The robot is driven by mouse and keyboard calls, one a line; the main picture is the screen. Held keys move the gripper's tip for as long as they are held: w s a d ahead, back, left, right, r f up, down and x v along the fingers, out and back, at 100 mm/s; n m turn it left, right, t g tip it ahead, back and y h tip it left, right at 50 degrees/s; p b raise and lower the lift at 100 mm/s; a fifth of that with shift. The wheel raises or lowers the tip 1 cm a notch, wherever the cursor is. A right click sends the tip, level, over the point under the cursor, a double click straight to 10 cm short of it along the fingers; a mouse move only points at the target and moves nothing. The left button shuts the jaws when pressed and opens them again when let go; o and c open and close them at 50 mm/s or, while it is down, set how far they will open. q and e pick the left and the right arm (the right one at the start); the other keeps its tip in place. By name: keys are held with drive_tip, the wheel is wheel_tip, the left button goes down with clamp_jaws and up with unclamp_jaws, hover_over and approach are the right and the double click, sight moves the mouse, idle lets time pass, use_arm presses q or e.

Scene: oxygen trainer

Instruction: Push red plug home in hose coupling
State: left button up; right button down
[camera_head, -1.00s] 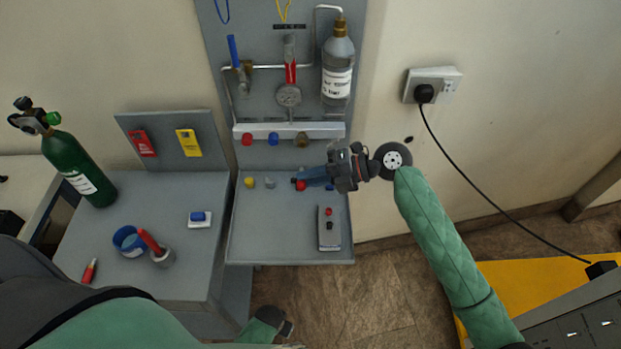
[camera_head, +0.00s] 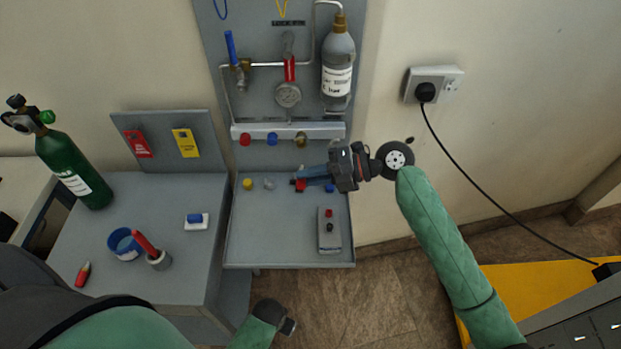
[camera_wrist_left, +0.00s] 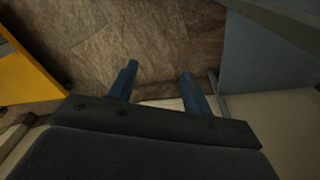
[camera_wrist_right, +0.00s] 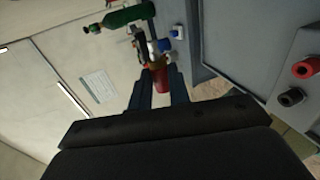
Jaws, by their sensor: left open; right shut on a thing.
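The red plug (camera_head: 300,186) is at the tips of my right gripper (camera_head: 306,180), above the grey shelf in the head view. The right gripper is shut on it, and its fingers hide part of it. In the right wrist view a red piece (camera_wrist_right: 161,78) shows between the fingers. On the panel's white bar sit a red fitting (camera_head: 245,139), a blue one (camera_head: 272,139) and a brass one (camera_head: 301,139). I cannot tell which part is the hose coupling. My left gripper (camera_wrist_left: 160,82) is open and empty, low over the floor.
A yellow cap (camera_head: 248,183), a grey cap (camera_head: 269,184) and a blue cap (camera_head: 330,187) are on the shelf, with a grey box (camera_head: 329,243) nearer. A green cylinder (camera_head: 75,172), blue cup (camera_head: 122,247) and red marker (camera_head: 83,274) are at left. The shelf's middle is clear.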

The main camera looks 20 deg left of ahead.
use_arm(q)
wheel_tip(320, 180, up, 19)
drive_tip(key=d+t+h+b, duration=0.1)
drive_tip(key=d+b, duration=0.1)
drive_tip(key=b, duration=0.4)
drive_tip(key=shift+d+f+b, duration=0.2)
drive_tip(key=shift+d+b, duration=0.15)
drive_tip(key=shift+d, duration=0.05)
use_arm(e)
drive_tip(key=shift+w+a, duration=0.25)
drive_tip(key=shift+w, duration=0.65)
drive_tip(key=shift+w+a, duration=0.3)
drive_tip(key=shift+w, duration=0.55)
drive_tip(key=shift+w+a, duration=0.25)
drive_tip(key=shift+w, duration=0.65)
